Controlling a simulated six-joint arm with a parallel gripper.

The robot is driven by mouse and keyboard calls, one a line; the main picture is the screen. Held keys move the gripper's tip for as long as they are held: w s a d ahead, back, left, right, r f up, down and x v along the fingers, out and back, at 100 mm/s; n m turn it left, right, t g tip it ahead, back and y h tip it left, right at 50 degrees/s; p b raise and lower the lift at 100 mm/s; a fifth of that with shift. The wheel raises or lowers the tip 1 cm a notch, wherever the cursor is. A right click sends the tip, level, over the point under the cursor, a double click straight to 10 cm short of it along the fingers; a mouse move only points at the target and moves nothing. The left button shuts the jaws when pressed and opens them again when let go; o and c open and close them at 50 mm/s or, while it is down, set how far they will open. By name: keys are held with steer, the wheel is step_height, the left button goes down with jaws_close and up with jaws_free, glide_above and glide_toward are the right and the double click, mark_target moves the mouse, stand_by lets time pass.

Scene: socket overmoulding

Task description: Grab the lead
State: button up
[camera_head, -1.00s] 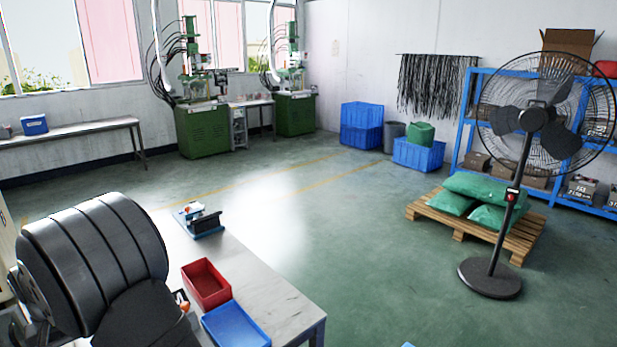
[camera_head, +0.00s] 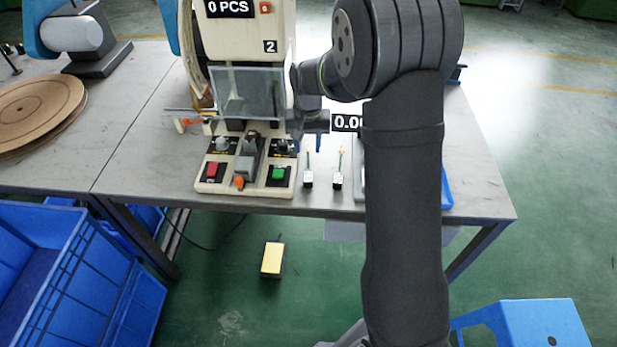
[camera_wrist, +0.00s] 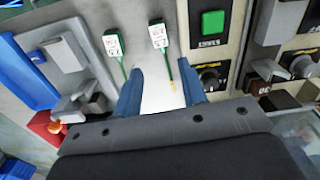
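Two leads lie on the bench, each a white block with a green wire. In the head view the left lead (camera_head: 308,179) is beside the machine's green button, and the right lead (camera_head: 338,180) is just right of it. In the wrist view the lead nearest the green button (camera_wrist: 158,36) has its wire running between my fingers, closer to the right finger. The other lead (camera_wrist: 113,45) is left of the fingers. My gripper (camera_wrist: 160,68) is open with two blue fingers; I see no contact.
The machine's control base (camera_head: 245,190) with red and green buttons stands close left of the leads. A blue tray (camera_head: 447,190) is to the right, partly behind my arm. Blue crates (camera_head: 50,270) and a blue stool (camera_head: 525,325) stand on the floor.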

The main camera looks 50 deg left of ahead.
mark_target(308, 175)
steer(key=f, duration=1.2)
steer(key=shift+w+a+f, duration=0.15)
steer(key=shift+w+f, duration=0.05)
steer(key=shift+f, duration=0.05)
steer(key=c, duration=0.8)
